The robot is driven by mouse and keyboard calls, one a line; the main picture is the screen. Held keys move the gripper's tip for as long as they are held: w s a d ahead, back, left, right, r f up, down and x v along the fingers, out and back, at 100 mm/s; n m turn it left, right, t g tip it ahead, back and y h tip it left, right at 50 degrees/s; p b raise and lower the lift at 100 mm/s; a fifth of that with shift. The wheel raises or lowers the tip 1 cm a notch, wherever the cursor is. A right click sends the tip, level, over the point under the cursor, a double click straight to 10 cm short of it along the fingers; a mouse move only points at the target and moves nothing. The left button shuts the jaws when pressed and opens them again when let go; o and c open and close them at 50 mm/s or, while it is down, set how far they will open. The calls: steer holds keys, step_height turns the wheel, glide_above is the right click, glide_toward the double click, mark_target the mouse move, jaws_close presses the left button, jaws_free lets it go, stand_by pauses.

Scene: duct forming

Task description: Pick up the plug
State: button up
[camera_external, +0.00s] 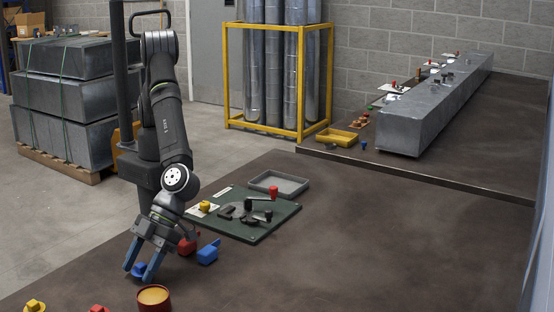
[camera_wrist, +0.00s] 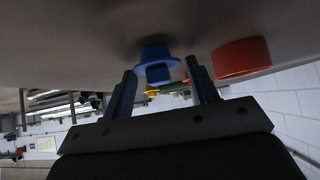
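A blue plug-like piece (camera_wrist: 155,54) with a wide flange and a narrower block-like end lies on the dark table. It also shows low at the left in the external view (camera_external: 138,269). My gripper (camera_external: 138,275) points down over it, with one blue-grey finger on each side. In the wrist view my gripper (camera_wrist: 161,66) is open, the piece lies between the fingertips, and a gap shows beside the right finger. Contact with the left finger cannot be told.
A red round container (camera_external: 154,299) stands close to my gripper. A blue block (camera_external: 208,254) and a red block (camera_external: 187,246) lie behind it to the right. A green board (camera_external: 262,229) with clamps and a grey tray (camera_external: 279,184) are farther back. The table's right side is clear.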

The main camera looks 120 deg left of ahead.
steer(key=c, duration=0.6)
steer(key=shift+c, duration=0.2)
steer(key=shift+r, duration=0.45)
steer(key=r, duration=0.2)
steer(key=s+r, duration=0.1)
steer(key=r, duration=0.1)
steer(key=shift+d, duration=0.15)
steer(key=s+d+r, duration=0.2)
steer(key=s+r, duration=0.4)
steer(key=s, duration=0.4)
steer(key=shift+s+d, duration=0.15)
steer(key=shift+s, duration=0.05)
